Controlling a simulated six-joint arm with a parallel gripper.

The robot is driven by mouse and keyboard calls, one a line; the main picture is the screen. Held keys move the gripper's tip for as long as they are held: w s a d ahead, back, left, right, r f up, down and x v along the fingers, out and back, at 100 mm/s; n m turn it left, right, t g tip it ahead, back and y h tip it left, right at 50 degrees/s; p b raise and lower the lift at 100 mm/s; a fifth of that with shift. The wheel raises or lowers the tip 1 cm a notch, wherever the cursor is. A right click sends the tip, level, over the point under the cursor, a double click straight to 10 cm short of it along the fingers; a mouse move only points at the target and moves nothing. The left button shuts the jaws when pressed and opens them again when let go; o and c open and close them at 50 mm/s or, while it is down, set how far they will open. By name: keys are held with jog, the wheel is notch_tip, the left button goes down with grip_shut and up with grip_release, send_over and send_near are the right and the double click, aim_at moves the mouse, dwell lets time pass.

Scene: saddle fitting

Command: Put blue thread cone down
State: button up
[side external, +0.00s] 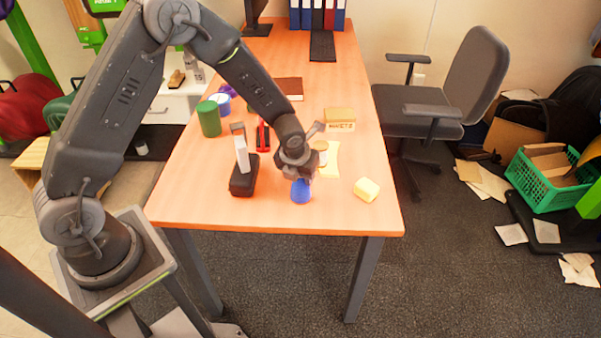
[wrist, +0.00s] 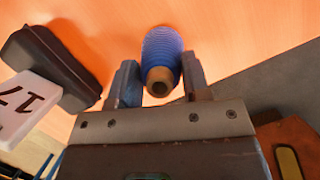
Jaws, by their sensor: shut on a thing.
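The blue thread cone (side external: 301,192) is under my gripper near the front edge of the table, in the side view. In the wrist view the cone (wrist: 162,45) stands between my two fingers, its brown tip towards the camera. My gripper (wrist: 160,82) is shut on it; in the side view my gripper (side external: 299,172) points down over the cone and hides its upper part. The cone's base is at or just above the orange table (side external: 230,212); I cannot tell whether it touches.
A yellow block (side external: 366,189) lies to the right. A green cylinder (side external: 208,118) and a labelled box (side external: 340,119) stand farther back. The table's front strip is clear.

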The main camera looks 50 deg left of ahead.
jog(key=o, duration=1.2)
jog(key=s+d+r+n+t, duration=0.1)
jog(key=s+r+n, duration=0.55)
jog(key=r, duration=0.55)
jog(key=s+r+n, duration=0.6)
jog(key=r+n, duration=0.2)
jog(key=r, duration=0.3)
jog(key=s+r+n, duration=0.2)
jog(key=s+n, duration=0.4)
jog(key=n, duration=0.2)
jog(key=s+d+r+n+t+h, duration=0.1)
jog(key=s+r+n, duration=0.1)
jog(key=s+n, duration=0.4)
jog(key=shift+s+r+n, duration=0.25)
jog(key=shift+r+n, duration=0.15)
jog(key=shift+n, duration=1.05)
